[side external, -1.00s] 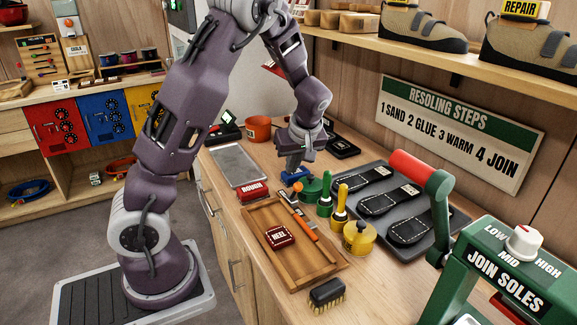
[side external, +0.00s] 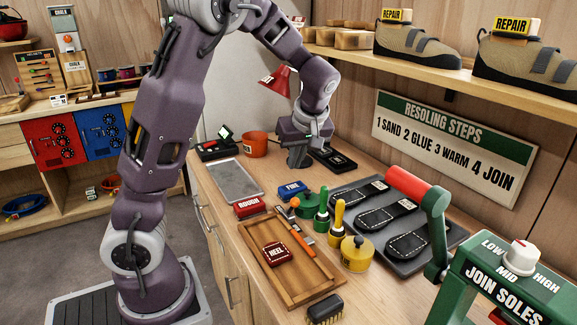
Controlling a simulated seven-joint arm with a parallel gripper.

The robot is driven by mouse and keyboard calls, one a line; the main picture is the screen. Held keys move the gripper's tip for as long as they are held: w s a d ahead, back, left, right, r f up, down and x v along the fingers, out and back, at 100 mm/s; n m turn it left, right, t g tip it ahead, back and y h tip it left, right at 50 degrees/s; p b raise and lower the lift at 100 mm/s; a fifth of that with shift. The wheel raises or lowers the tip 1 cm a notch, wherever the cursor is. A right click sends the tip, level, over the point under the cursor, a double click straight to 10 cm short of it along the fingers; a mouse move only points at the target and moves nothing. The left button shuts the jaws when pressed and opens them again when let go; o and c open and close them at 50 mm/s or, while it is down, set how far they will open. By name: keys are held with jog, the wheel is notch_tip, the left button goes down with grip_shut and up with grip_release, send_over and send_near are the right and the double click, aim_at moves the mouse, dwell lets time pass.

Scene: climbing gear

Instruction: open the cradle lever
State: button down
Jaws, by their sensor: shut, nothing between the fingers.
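A green machine (side external: 520,270) labelled JOIN SOLES stands at the lower right, with a white dial marked LOW, MID and HIGH. A green lever arm (side external: 437,225) with a thick red handle (side external: 407,182) rises beside it, its handle slanting up to the left over the grey sole tray. No part is labelled as a cradle, so I cannot tell whether this is the cradle lever. My gripper (side external: 298,162) is shut and empty, pointing down over the back of the bench, well apart from the red handle.
A grey tray (side external: 437,245) holds dark soles. Nearer stand a blue FINE block (side external: 292,189), green and yellow pots, a red ROUGH block (side external: 249,206) and a wooden tray (side external: 312,292) with the HEEL block (side external: 278,252). A brush (side external: 325,308) lies in front. A shelf (side external: 440,78) holds shoes.

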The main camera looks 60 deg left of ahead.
jog(key=shift+s+d+r, duration=0.1)
jog(key=shift+d+r, duration=0.35)
jog(key=shift+d, duration=0.2)
jog(key=shift+d+r, duration=0.45)
jog(key=shift+d, duration=0.2)
